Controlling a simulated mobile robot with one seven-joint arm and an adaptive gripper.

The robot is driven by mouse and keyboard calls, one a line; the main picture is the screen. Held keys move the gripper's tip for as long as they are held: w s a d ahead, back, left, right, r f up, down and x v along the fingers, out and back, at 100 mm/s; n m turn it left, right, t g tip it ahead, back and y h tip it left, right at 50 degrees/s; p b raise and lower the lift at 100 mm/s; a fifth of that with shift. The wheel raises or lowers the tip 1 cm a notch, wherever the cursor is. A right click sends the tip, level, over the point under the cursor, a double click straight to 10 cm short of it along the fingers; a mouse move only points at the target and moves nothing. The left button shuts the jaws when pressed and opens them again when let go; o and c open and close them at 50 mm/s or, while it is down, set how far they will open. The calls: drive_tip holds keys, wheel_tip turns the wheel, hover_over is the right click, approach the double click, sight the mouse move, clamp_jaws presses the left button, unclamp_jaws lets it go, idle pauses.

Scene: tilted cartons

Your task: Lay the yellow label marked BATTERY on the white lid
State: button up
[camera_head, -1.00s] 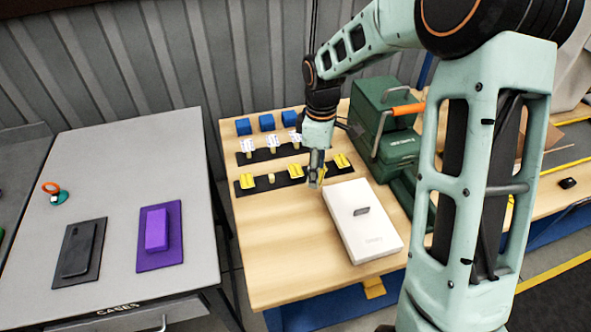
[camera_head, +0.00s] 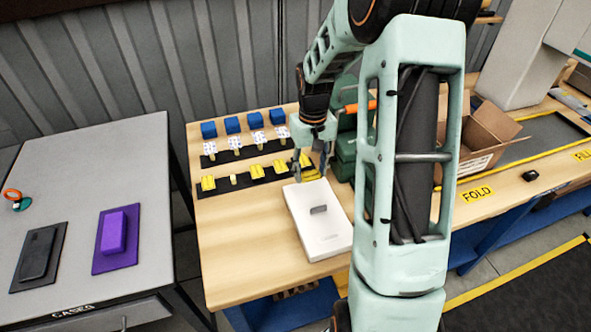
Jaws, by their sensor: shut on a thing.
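The white lid (camera_head: 318,238) is a flat white box top on the wooden table, with a small grey mark on it. My gripper (camera_head: 311,178) points down over the far edge of the lid. It is shut on a yellow label (camera_head: 311,175), which shows between the fingers. The label's print is too small to read. I cannot tell whether the label touches the lid. More yellow labels (camera_head: 208,183) stand on a black strip to the left and behind. One short post (camera_head: 233,179) on that strip has no label.
White patterned labels (camera_head: 236,143) and blue blocks (camera_head: 232,125) stand in rows behind. A green case (camera_head: 343,150) is right of the gripper, partly behind my arm. An open carton (camera_head: 484,140) is farther right. The table is clear left of the lid.

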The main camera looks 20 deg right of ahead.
sight(310, 195)
drive_tip(key=shift+d+f, duration=0.15)
drive_tip(key=shift+d, duration=0.05)
drive_tip(key=shift+f+b, duration=2.5)
drive_tip(key=shift+f, duration=0.9)
drive_tip(key=shift+f, duration=0.35)
drive_tip(key=o, duration=1.3)
drive_tip(key=shift+r, duration=0.15)
drive_tip(key=shift+r+p, duration=2.35)
drive_tip(key=shift+r, duration=1.1)
